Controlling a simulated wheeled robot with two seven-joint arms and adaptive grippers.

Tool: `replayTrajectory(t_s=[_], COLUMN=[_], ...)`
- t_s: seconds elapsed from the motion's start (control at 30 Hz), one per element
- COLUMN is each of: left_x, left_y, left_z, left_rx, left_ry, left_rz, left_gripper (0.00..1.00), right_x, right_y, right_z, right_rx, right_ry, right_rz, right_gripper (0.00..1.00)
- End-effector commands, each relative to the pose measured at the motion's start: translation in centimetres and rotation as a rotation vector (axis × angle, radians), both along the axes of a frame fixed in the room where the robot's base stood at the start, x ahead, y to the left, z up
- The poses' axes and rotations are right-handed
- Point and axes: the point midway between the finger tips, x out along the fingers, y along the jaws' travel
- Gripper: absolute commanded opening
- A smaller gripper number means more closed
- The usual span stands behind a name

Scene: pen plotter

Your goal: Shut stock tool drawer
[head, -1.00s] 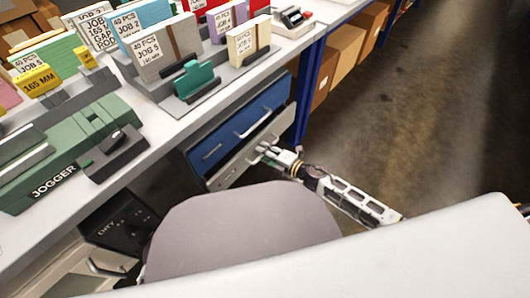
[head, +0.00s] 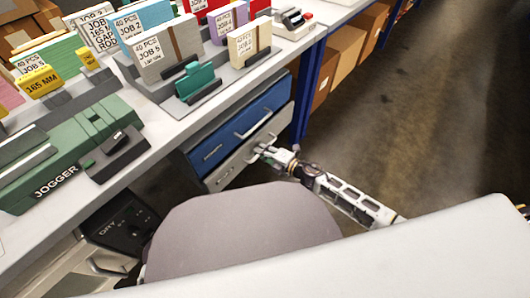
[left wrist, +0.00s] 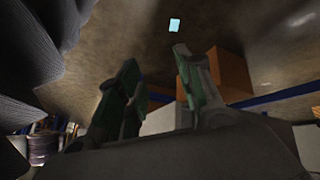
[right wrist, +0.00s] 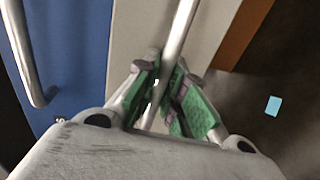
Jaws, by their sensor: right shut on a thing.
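The drawer unit under the bench has a blue upper drawer (head: 232,132) and a pale grey lower drawer (head: 238,163). Both fronts look nearly level with each other; I cannot tell of any small gap. The drawer labels are too small to read. My right gripper (head: 262,151) is at the grey drawer's front, shut on its bar handle. In the right wrist view the green-padded fingers (right wrist: 166,95) close around the metal handle (right wrist: 181,28). My left gripper (left wrist: 158,88) shows only in its own wrist view, with its fingers apart and nothing between them.
The bench top (head: 160,150) carries a green jogger (head: 70,160) and several labelled job stacks. A blue bench leg (head: 311,90) stands right of the drawers, with cardboard boxes (head: 347,55) beyond it. The floor (head: 430,110) to the right is clear.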

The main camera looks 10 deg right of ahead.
Motion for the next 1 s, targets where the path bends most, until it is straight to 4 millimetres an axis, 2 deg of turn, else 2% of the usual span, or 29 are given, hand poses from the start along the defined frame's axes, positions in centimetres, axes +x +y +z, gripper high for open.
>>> replayTrajectory(t_s=[0.3, 0.43, 0.7, 0.73, 0.87, 0.9, 1.0], left_x=[0.0, 0.3, 0.3, 0.3, 0.3, 0.3, 0.3], left_y=[0.2, 0.2, 0.2, 0.2, 0.1, 0.2, 0.1], left_z=[1.6, 2.1, 1.8, 1.8, 1.8, 1.8, 1.8], left_rx=[0.019, 0.021, 0.020, 0.020, 0.020, 0.019, 0.019], left_ry=[0.015, 0.010, 0.017, 0.016, 0.014, 0.013, 0.013], left_rz=[-0.010, -0.011, -0.012, -0.011, -0.011, -0.011, -0.011], left_gripper=[0.36, 0.36, 0.36, 0.36, 0.36, 0.36, 0.36], right_x=[2.1, 2.4, 2.5, 2.5, 2.5, 2.4, 2.5], right_y=[1.6, 1.8, 1.9, 1.9, 1.9, 1.9, 1.9], right_z=[0.0, 0.0, 0.0, 0.0, 0.0, 0.0, 0.1], right_rx=[-0.002, -0.003, -0.002, -0.002, -0.002, -0.002, -0.001], right_ry=[0.001, 0.001, 0.000, 0.000, 0.000, 0.000, -0.001], right_rz=[-0.003, -0.002, -0.003, -0.003, -0.002, -0.002, -0.001], right_gripper=[0.00, 0.00, 0.00, 0.14, 0.30, 0.34, 0.34])
